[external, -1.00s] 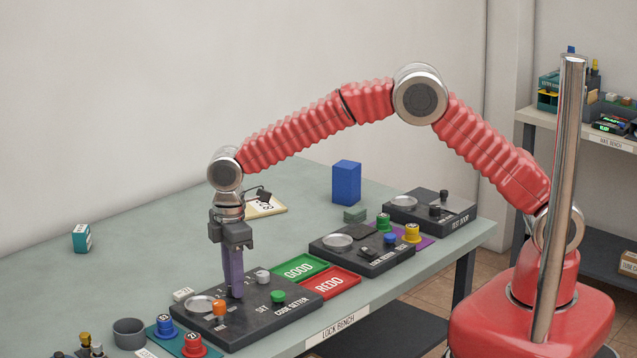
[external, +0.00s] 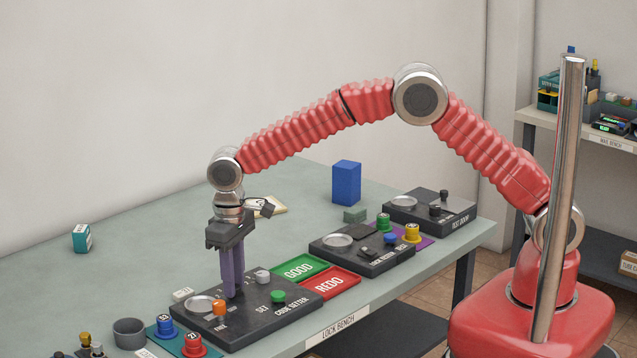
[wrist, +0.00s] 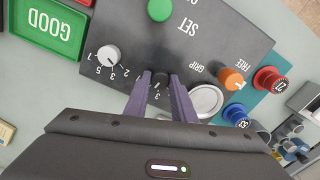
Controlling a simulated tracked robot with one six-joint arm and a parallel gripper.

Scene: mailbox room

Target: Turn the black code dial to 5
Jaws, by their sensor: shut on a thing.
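The black code dial (wrist: 161,79) sits on the dark code setter box (wrist: 200,32). In the wrist view the dial is between the purple fingertips of my gripper (wrist: 161,82), which is shut on it. Number marks stand around the dial, but its pointer and setting cannot be read. In the external view my gripper (external: 233,292) points straight down onto the code setter (external: 262,319), and its fingers hide the dial.
A white-grey knob (wrist: 108,56), a green button (wrist: 160,9), an orange knob (wrist: 232,78) and a round silver plate (wrist: 206,101) are close around the dial. The green GOOD tray (external: 299,269) and red REDO tray (external: 330,284) lie beside the box.

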